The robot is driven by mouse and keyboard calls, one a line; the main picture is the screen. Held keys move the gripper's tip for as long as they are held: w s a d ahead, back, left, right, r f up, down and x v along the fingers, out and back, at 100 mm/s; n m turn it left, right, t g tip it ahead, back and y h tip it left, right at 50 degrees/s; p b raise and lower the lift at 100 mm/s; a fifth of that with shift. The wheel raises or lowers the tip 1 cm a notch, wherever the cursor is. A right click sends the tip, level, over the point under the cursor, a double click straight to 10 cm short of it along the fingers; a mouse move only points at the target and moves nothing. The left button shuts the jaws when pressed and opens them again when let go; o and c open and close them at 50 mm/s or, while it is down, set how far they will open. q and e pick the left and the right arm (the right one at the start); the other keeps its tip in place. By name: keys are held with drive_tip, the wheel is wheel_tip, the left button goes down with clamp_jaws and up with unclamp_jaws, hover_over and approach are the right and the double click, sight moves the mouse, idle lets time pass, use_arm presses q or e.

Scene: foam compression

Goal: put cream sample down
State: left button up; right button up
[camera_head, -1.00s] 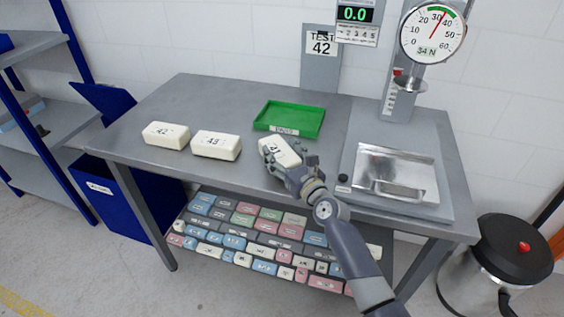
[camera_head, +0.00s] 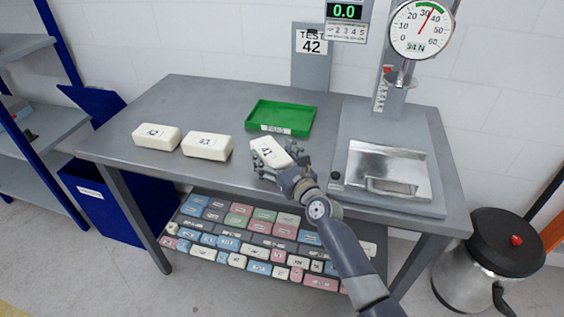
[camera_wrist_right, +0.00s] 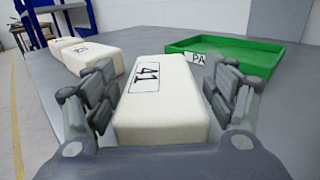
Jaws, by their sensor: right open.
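A cream foam sample (camera_head: 270,152) marked 41 lies on the grey table in front of the green tray. My right gripper (camera_head: 278,160) is around it with its fingers open. In the right wrist view the sample (camera_wrist_right: 163,108) lies between the two fingers of the gripper (camera_wrist_right: 168,95), with a gap visible on its right side. Two more cream samples, one marked 42 (camera_head: 156,136) and another (camera_head: 207,146), stand to the left on the table. My left gripper is not in view.
The green tray (camera_head: 282,129) is behind the sample. A press with a metal plate (camera_head: 388,165) and a dial gauge (camera_head: 422,28) stands at the right. A lower shelf holds several coloured foam blocks (camera_head: 237,219). A blue bin (camera_head: 99,201) stands at the left.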

drive_tip(key=v, duration=1.2)
drive_tip(key=shift+r+p, duration=0.1)
drive_tip(key=shift+p, duration=0.25)
